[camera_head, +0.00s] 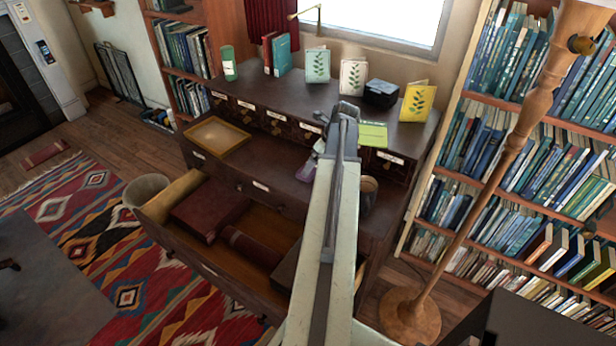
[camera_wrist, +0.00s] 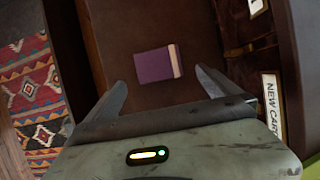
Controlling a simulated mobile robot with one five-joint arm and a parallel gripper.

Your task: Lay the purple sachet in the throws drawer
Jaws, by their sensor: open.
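The purple sachet (camera_wrist: 153,66) has a cream strip along its right edge and lies flat on a dark brown surface in the wrist view. In the head view, a small purple item (camera_head: 307,170) shows on the desk beside my arm, partly hidden by it. My gripper (camera_wrist: 163,82) is open, with the sachet ahead of and between its fingers, apart from them.
The dark desk (camera_head: 262,160) carries a yellow tray (camera_head: 218,137). Its top ledge holds several cards, a green cylinder (camera_head: 229,64) and a dark box (camera_head: 381,93). A wooden lamp post (camera_head: 480,190) and bookshelves stand at right. A waste bin (camera_head: 146,188) is left of the drawer.

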